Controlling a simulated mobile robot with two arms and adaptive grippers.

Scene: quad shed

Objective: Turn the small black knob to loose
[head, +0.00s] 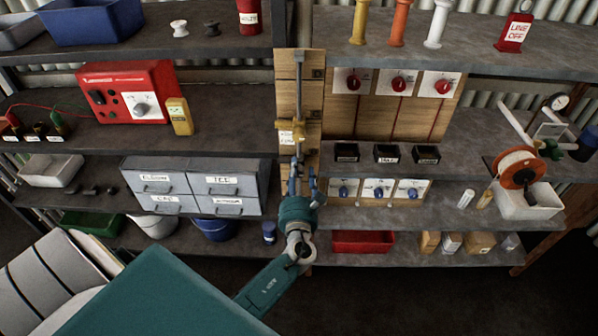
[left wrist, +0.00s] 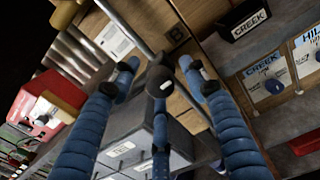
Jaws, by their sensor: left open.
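A small black round knob (left wrist: 159,79) with a pale mark shows in the left wrist view, by a grey metal rod (left wrist: 122,25). The rod also runs down the upright wooden board (head: 311,90) in the head view, past a brass-coloured fitting (head: 291,131). My left gripper (head: 300,172) is in front of the lower board, below the fitting, its blue fingers pointing up toward it. In the left wrist view the fingers are spread around the knob; I cannot tell whether any touches it. In the head view the gripper hides the knob. My right gripper is not in view.
Right of the board are red dials (head: 398,84), labelled black bins (head: 387,154) and blue dials (head: 378,189). Grey drawers (head: 215,186) stand close on the left. A red box (head: 130,92) with a dial and a yellow meter (head: 179,116) sit on the left shelf.

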